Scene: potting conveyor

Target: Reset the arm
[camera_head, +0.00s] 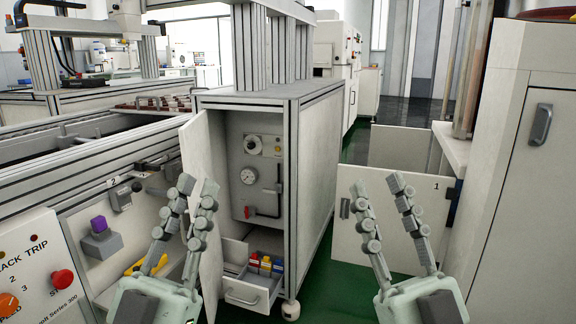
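My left gripper (198,186) points upward in front of the open cabinet door, left of the middle of the picture. Its fingers are apart and nothing shows between them. My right gripper (378,186) also points upward, in front of a white panel marked 1 at the right. Its fingers are apart and empty. Neither gripper holds anything.
A grey cabinet (318,140) stands in the middle. A control panel (30,265) is at lower left, a tall cabinet (510,180) at right. Green floor (318,265) lies between.

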